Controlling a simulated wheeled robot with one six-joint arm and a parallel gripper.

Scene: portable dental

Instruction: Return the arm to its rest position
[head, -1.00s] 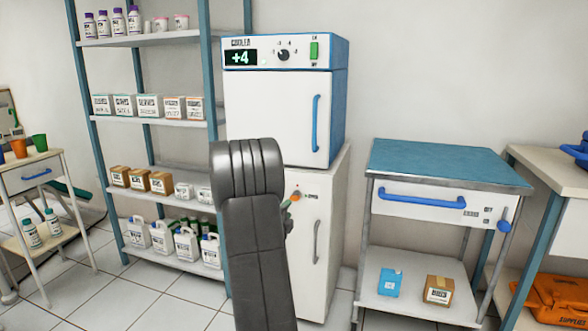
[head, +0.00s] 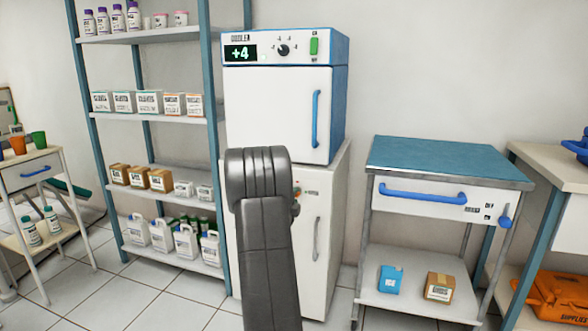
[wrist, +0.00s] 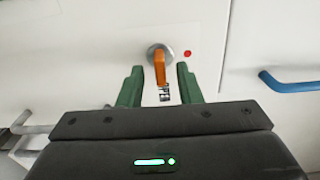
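In the head view my dark arm (head: 262,235) rises in front of the white lower cabinet (head: 331,210) and hides most of my gripper and the knob.
The cooler (head: 280,110) reads +4 and is closed, with a blue handle (head: 316,120). A shelf rack (head: 150,121) with bottles and boxes stands left. A blue-topped cart (head: 440,160) stands right. Tiled floor (head: 160,300) shows between.

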